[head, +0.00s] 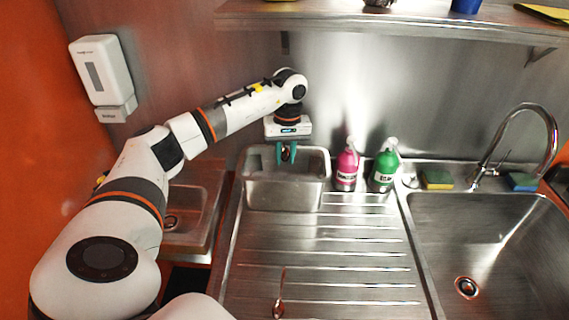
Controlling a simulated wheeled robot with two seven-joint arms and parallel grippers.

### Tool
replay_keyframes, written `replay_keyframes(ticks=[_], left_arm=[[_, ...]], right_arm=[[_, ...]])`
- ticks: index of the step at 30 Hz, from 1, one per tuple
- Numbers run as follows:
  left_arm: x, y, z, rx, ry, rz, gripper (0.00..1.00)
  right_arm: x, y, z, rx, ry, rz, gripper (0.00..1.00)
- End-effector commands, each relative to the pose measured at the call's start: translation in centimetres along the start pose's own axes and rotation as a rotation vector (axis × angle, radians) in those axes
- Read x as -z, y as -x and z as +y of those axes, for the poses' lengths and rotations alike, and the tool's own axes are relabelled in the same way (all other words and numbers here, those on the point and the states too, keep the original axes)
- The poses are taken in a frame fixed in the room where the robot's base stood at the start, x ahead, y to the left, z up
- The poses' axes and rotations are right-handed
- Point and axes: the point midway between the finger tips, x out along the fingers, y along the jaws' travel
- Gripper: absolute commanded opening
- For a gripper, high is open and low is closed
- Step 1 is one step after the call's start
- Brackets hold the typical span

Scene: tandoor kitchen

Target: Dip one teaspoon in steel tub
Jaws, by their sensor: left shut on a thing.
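The steel tub (286,196) stands at the back left of the ribbed steel drainboard. My left gripper (287,156) points straight down over the tub's back part, its teal fingers shut on a small dark shiny thing, which looks like a teaspoon (288,153). Most of that teaspoon is hidden by the fingers, and I cannot tell whether its end reaches below the tub's rim. Another teaspoon (279,308) lies on the drainboard near the front edge of the picture. My right gripper is not in view.
A pink bottle (346,171) and a green bottle (383,171) stand right of the tub. A sink (490,240) with a curved tap (553,135) and sponges (437,179) is at the right. A shelf (400,28) hangs above. The middle drainboard is clear.

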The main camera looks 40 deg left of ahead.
Motion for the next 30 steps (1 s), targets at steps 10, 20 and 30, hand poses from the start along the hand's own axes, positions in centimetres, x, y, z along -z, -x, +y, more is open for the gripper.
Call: replay_keyframes(ticks=[10,20,30], left_arm=[[0.0,0.4,0.0,0.0,0.0,0.0,0.0],[0.0,3.5,0.1,0.001,0.0,-0.001,0.0],[0.0,4.0,0.2,0.0,0.0,0.0,0.0]], right_arm=[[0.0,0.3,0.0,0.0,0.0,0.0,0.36],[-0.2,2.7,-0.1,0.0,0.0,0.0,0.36],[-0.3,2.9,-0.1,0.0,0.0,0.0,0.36]])
